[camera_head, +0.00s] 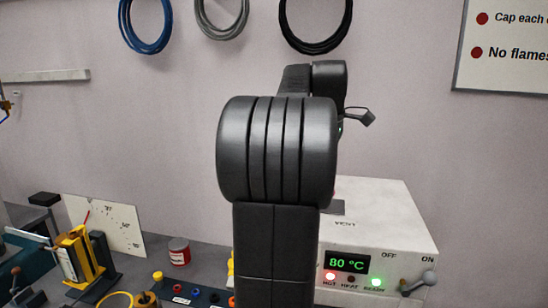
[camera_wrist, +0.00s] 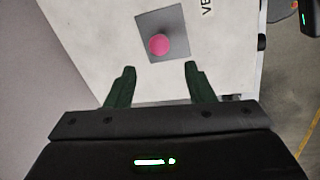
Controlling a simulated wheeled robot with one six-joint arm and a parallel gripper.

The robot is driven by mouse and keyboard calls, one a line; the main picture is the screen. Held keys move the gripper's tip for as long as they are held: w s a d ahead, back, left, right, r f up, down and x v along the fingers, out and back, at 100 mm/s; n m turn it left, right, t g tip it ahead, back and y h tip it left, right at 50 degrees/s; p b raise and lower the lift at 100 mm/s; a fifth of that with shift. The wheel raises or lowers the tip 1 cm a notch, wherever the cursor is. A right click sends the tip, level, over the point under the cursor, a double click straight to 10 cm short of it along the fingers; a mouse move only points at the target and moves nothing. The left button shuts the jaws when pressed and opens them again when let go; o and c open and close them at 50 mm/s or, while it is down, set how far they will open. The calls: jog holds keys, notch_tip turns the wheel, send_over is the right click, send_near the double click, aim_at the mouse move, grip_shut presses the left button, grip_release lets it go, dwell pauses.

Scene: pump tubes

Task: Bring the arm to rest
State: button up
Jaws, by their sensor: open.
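My arm stands raised in the middle of the head view and hides part of the bench behind it. My gripper (camera_wrist: 160,78) shows in the wrist view with its two dark green fingers spread apart and nothing between them. Beyond the fingertips is the white top of the heater box (camera_wrist: 110,40), with a grey square plate (camera_wrist: 176,22) and a round pink knob (camera_wrist: 158,45) on it. The fingertips look apart from the knob. In the head view the gripper's fingers cannot be made out.
The white heater box (camera_head: 385,225) stands right of my arm, showing 80 °C, with a lever (camera_head: 418,282) at its front. A yellow stand (camera_head: 78,258), a red-labelled can (camera_head: 179,251) and small coloured caps (camera_head: 197,293) stand at left. Coiled tubes (camera_head: 145,45) hang on the wall.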

aim_at(336, 205)
jog(key=f, duration=0.3)
jog(key=w+f, duration=0.1)
jog(key=f, duration=0.2)
jog(key=d+f, duration=0.1)
jog(key=f, duration=0.2)
jog(key=shift+w+f, duration=0.25)
jog(key=shift+w, duration=0.05)
jog(key=shift+s+d+r, duration=0.1)
jog(key=shift+d, duration=0.45)
jog(key=shift+s+d, duration=0.15)
jog(key=shift+d, duration=0.45)
jog(key=shift+a, duration=0.1)
